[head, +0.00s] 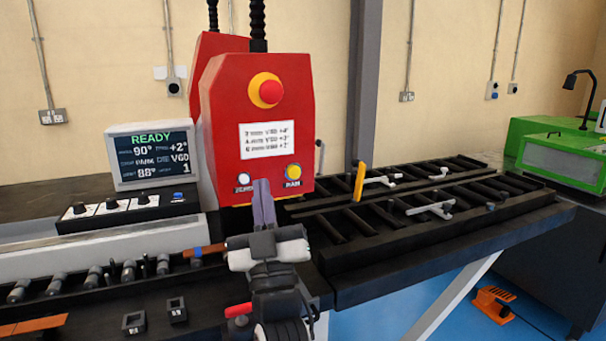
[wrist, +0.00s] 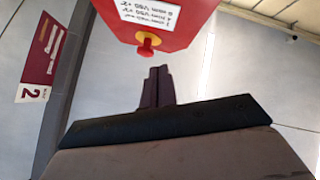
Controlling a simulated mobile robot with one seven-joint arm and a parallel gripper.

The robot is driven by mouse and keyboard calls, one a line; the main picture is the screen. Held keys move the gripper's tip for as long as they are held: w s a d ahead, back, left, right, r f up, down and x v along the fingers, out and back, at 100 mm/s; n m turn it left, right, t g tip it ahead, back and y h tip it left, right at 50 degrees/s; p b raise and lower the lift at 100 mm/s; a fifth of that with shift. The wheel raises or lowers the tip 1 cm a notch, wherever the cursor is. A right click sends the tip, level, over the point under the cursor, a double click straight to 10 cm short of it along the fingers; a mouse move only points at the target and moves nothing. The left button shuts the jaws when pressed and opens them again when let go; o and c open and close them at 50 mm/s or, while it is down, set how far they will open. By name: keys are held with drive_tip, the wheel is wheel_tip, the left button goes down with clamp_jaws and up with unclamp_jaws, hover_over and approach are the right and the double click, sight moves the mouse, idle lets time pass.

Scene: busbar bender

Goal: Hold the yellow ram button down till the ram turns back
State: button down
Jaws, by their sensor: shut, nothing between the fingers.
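The yellow ram button (head: 293,172) sits low on the right of the red ram housing (head: 255,115), above a label reading RAM. My gripper (head: 263,184) is shut and empty, in front of the housing between the white zero button (head: 244,179) and the ram button. The ram itself cannot be made out.
A red emergency stop (head: 271,92) on a yellow disc is higher on the housing. The display (head: 151,155) reads READY, 90° and 88°. A yellow upright piece (head: 359,182) stands on the black roller table (head: 440,230) at right. A copper bar (head: 205,250) lies left of my gripper.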

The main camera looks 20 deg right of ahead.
sight(294, 172)
drive_tip(key=s+d+f+m+g+h, duration=0.1)
drive_tip(key=d+h, duration=0.3)
drive_tip(key=d, duration=0.5)
drive_tip(key=shift+s+d+f+m+g+h, duration=0.15)
drive_tip(key=shift+s+f+m+g+h, duration=0.2)
drive_tip(key=shift+f, duration=0.25)
drive_tip(key=w+p, duration=0.1)
drive_tip(key=w, duration=0.7)
drive_tip(key=shift+w, duration=0.4)
drive_tip(key=shift+w, duration=0.1)
idle(1.0)
drive_tip(key=shift+w, duration=0.35)
